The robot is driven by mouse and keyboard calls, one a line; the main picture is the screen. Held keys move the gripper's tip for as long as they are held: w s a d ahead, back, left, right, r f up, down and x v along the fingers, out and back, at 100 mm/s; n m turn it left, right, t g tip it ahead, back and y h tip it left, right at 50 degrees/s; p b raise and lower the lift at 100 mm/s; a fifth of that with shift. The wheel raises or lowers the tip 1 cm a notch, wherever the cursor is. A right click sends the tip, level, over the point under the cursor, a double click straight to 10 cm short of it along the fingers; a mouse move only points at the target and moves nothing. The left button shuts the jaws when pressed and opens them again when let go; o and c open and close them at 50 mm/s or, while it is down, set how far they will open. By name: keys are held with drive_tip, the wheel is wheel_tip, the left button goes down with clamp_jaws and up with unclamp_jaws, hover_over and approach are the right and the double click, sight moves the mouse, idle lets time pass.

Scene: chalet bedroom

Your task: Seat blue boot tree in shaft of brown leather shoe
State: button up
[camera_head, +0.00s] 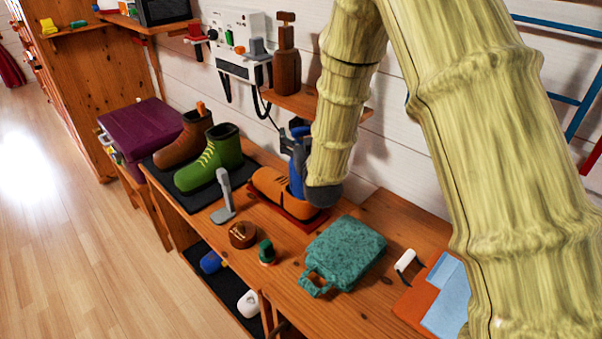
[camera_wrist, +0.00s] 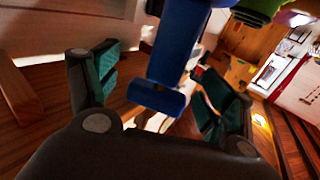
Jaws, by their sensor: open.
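The brown leather shoe (camera_head: 270,184), orange-brown, lies on a red base on the wooden bench. The blue boot tree (camera_head: 297,172) stands upright at the shoe's opening end, partly hidden by my arm. I cannot tell how deep it sits in the shaft. My gripper (camera_head: 324,194) is right beside it, its fingers mostly hidden in the head view. In the wrist view, the boot tree (camera_wrist: 172,55) with its crossbar end lies between my two spread green-padded fingers (camera_wrist: 160,92). My gripper is open, with visible gaps beside the boot tree.
A green boot (camera_head: 210,158) and a brown boot (camera_head: 184,140) stand on a dark mat to the left. A grey upright tool (camera_head: 225,196), a round brown tin (camera_head: 242,235) and a teal bag (camera_head: 345,252) lie in front. A shelf (camera_head: 300,103) with a brown bottle is above.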

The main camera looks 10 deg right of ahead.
clamp_jaws()
idle(0.3)
drive_tip(key=shift+r, duration=0.15)
